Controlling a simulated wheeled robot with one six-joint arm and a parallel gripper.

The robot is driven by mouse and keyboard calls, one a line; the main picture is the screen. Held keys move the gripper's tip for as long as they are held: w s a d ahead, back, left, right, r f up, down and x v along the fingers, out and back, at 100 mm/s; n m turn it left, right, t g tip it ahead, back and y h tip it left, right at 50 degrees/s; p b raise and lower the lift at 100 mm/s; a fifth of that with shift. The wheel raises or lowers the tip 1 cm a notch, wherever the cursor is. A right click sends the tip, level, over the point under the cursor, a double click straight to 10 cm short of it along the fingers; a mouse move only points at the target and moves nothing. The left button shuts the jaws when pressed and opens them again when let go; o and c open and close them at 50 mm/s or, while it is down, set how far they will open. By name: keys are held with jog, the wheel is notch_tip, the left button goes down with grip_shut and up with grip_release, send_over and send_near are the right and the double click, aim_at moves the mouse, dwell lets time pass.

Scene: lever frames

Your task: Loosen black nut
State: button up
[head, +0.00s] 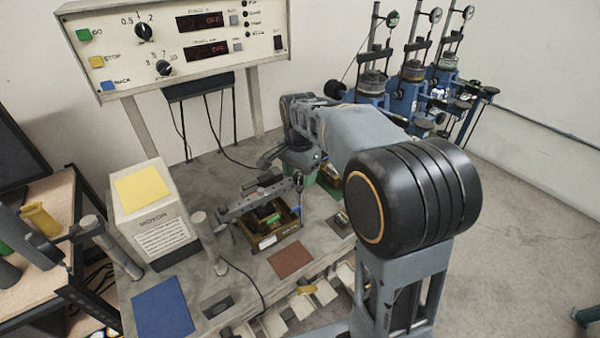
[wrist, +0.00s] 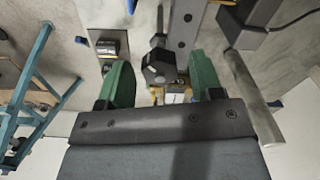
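The black nut (wrist: 158,68) is a dark, faceted knob beside the end of a grey bar (wrist: 186,22) in the wrist view. My gripper (wrist: 161,70) is open, with one green finger on each side of the nut. Gaps show between the fingers and the nut, so it does not look gripped. In the head view, a dark piece that may be the nut (head: 298,181) sits at the right end of the grey bar (head: 250,201). My arm partly covers that area, and the gripper's fingertips are hard to make out there.
A grey post (head: 208,242) stands left of the bar, and another post (wrist: 250,95) is close to the right finger. A tray (head: 271,238) holding small parts lies below the bar. The motor box (head: 152,210) and control panel (head: 178,40) stand further left and behind.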

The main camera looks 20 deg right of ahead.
jog(key=c, duration=0.9)
jog(key=n, duration=0.4)
jog(key=shift+n+p, duration=0.3)
jog(key=shift+n, duration=0.1)
jog(key=n, duration=0.4)
jog(key=shift+d+n, duration=0.1)
jog(key=shift+n, duration=0.2)
jog(key=n, duration=0.4)
jog(key=shift+p, duration=0.4)
jog(key=shift+n, duration=2.2)
